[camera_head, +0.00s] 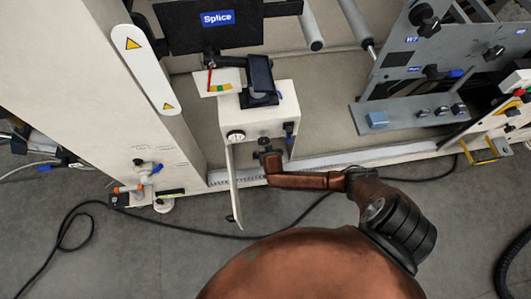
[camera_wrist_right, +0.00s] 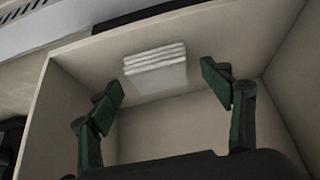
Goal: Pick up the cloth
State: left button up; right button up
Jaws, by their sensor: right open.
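The cloth (camera_wrist_right: 157,68) looks like a small white folded stack in the right wrist view. It lies inside an open pale box-like compartment (camera_wrist_right: 285,90), near its back. My right gripper (camera_wrist_right: 164,92) is open, its two green-padded fingers spread to either side of and short of the cloth, with nothing between them. In the head view my right gripper (camera_head: 266,154) is at the front of a small white cabinet (camera_head: 228,117), and the cloth is hidden there. My left gripper is in neither view.
The cabinet door (camera_head: 232,185) stands open to the left of my right gripper. A dark device (camera_head: 261,78) sits on the cabinet top. The compartment's side walls are close around the fingers. A black cable (camera_head: 190,228) lies on the grey floor.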

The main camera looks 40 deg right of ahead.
jog(key=c, duration=1.1)
jog(key=shift+r, duration=0.15)
